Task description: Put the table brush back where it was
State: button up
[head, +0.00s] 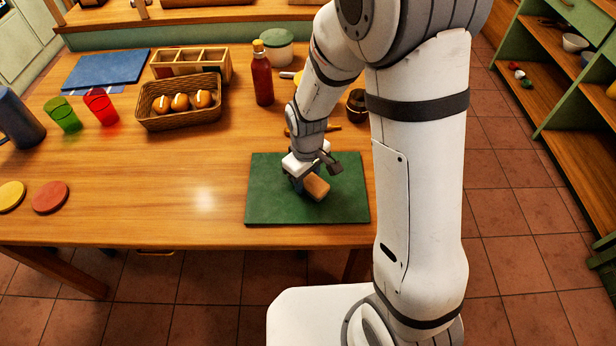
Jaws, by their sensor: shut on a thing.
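The table brush (317,188), a light-brown wooden block, is over the green mat (265,205) on the wooden table. My gripper (310,178) reaches down from above and is shut on it. The fingers hide part of the brush. I cannot tell whether the brush touches the mat or is held slightly above it.
Behind the mat stand a red sauce bottle (262,75), a lidded jar (277,47) and a dark jar (356,104). A wicker basket of buns (181,103), a wooden divided box (192,65), red (101,107) and green (64,115) cups are left. The front-left middle table is clear.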

jog(key=shift+f, duration=0.25)
jog(key=o, duration=1)
jog(key=shift+r, duration=0.1)
notch_tip(320, 180, up, 12)
jog(key=p, duration=0.1)
jog(key=s+d+r+m+t, duration=0.2)
jog(key=s+d+r+m, duration=0.6)
jog(key=s+d, duration=0.4)
jog(key=shift+d+r+m, duration=0.3)
jog(key=shift+d+r, duration=0.1)
jog(key=shift+r, duration=0.15)
jog(key=shift+s+r, duration=0.1)
